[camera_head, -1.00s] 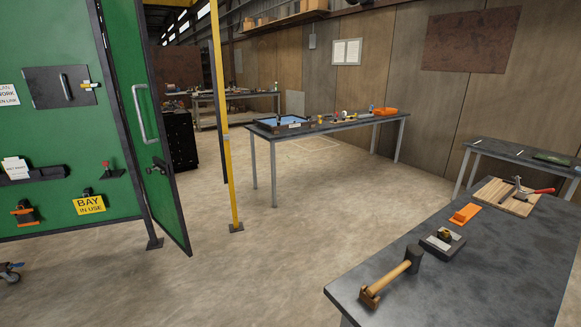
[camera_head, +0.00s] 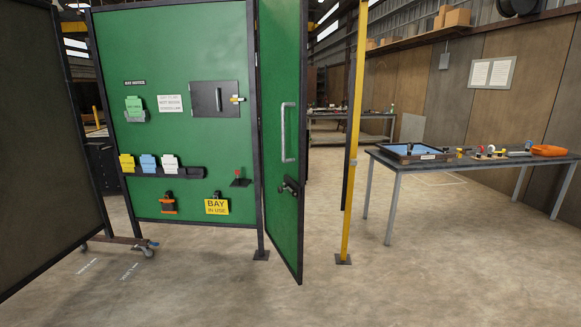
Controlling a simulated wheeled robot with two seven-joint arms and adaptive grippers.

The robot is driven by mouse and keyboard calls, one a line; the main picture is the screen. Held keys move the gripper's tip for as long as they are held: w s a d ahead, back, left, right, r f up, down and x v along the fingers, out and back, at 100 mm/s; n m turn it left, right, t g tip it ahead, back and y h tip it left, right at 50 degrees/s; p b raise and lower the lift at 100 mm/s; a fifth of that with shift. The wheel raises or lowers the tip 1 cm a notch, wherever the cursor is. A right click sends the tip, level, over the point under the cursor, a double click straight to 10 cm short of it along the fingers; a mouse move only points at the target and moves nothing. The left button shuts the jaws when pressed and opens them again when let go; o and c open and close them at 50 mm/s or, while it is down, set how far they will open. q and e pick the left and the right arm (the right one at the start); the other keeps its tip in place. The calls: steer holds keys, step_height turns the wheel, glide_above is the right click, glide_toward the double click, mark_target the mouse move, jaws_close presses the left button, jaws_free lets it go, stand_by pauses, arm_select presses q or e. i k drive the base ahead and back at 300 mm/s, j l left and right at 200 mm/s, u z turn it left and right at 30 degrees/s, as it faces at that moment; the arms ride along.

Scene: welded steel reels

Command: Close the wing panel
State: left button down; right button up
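The wing panel (camera_head: 281,105) is a tall green panel in a dark frame. It is hinged at the right post of the fixed green panel (camera_head: 150,60) and stands swung out toward me, at an angle to that panel. It has a pale vertical pull handle (camera_head: 287,132) and a dark latch with a lever (camera_head: 289,187) below it. A gap shows between its free edge and the yellow post (camera_head: 354,150) to the right. Neither of my grippers is in view.
A dark screen on casters (camera_head: 45,150) stands at the near left. A table (camera_head: 398,172) with a blue-lined tray (camera_head: 417,151) is at the right. A yellow "BAY IN USE" sign (camera_head: 216,206) hangs on the fixed panel. The floor before the wing panel is clear.

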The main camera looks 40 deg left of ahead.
mark_target(281, 61)
steer(key=i+j, duration=0.1)
steer(key=j, duration=0.35)
steer(key=i+j, duration=0.15)
steer(key=j, duration=0.25)
steer(key=i+j, duration=0.1)
steer(key=j, duration=0.35)
steer(key=i+j+z, duration=0.1)
steer(key=j, duration=0.3)
steer(key=i+j, duration=0.1)
steer(key=j, duration=0.35)
